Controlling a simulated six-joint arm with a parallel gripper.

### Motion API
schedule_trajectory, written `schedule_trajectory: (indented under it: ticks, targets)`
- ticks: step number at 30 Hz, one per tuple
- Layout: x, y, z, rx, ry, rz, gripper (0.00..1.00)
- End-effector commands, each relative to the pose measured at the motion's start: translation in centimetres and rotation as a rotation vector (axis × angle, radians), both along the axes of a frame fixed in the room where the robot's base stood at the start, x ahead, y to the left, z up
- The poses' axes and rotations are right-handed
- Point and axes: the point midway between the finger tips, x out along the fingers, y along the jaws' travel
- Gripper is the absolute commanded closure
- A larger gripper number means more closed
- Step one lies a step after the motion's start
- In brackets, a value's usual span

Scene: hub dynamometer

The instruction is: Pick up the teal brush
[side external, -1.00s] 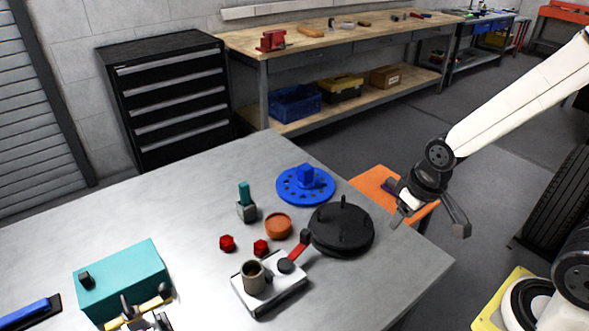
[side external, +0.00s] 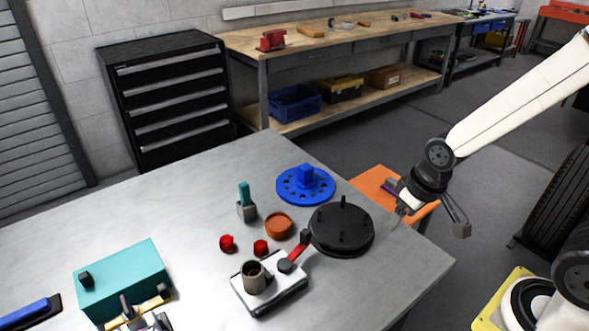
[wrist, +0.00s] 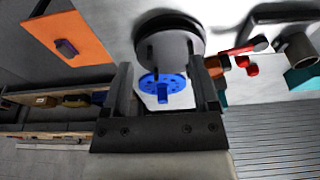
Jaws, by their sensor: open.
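The teal brush (side external: 244,192) stands upright in a small grey block holder (side external: 247,211) on the grey table, left of the blue disc. A small teal piece beside my right-hand finger in the wrist view looks like the brush (wrist: 222,98), mostly hidden. My gripper (side external: 430,216) is open and empty, above and beyond the table's right edge, well to the right of the brush. In the wrist view my gripper (wrist: 163,85) has its two fingers spread apart, with the blue disc seen between them.
A black disc with upright pegs (side external: 342,228) and a blue holed disc (side external: 290,187) lie between my gripper and the brush. Near the brush are an orange dish (side external: 278,226), red nuts (side external: 227,243) and a red-handled fixture (side external: 271,291). A teal box (side external: 122,278) sits front left.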

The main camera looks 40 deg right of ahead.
Motion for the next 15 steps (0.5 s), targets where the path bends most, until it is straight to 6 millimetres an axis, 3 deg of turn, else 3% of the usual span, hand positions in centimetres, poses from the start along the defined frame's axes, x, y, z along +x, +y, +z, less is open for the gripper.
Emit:
schedule_trajectory:
  ticks: [8, 15]
  targets:
    - [0.6, 0.1, 0.1, 0.001, -0.001, 0.001, 0.24]
    - [4.5, 1.0, 0.7, 0.002, -0.003, 0.005, 0.24]
